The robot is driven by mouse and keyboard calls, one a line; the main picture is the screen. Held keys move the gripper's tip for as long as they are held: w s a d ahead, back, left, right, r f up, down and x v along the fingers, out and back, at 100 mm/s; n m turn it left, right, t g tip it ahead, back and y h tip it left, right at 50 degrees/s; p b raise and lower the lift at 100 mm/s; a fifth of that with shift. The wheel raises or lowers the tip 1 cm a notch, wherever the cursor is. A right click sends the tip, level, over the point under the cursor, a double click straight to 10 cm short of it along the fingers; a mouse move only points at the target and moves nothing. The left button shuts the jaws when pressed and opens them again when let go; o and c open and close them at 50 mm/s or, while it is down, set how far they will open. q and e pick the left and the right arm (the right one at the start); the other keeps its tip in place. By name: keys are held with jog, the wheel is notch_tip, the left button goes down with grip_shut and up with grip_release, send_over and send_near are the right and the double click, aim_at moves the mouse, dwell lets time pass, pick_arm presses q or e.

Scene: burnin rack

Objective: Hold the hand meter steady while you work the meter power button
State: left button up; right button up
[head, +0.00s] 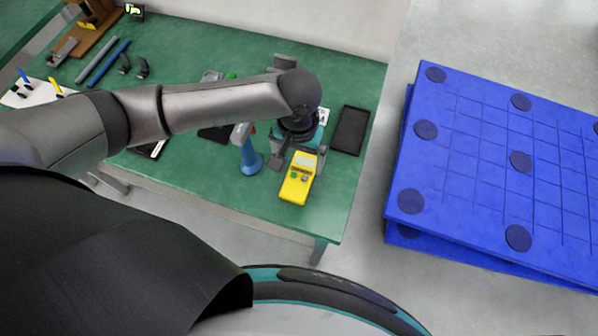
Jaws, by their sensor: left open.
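The yellow hand meter (294,188) lies on the green bench near its front right corner. It has a pale display (305,160) at its far end and small buttons (299,176), one green, on its face. Which button is the power button is too small to tell. My left gripper (298,162) is open at the far end of the meter, with a finger on each side of it. I cannot tell whether the fingers touch the meter. My right gripper is not in view.
A black tray (350,130) lies to the right on the green bench (200,190). A stack of blue pallets (470,170) stands on the floor at the right. The bench front left of the meter is clear.

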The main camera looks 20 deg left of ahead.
aim_at(299, 178)
pick_arm(q)
notch_tip(299, 178, down, 9)
jog(key=shift+b, duration=1)
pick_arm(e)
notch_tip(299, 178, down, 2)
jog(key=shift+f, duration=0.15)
pick_arm(q)
jog(key=c, duration=1.4)
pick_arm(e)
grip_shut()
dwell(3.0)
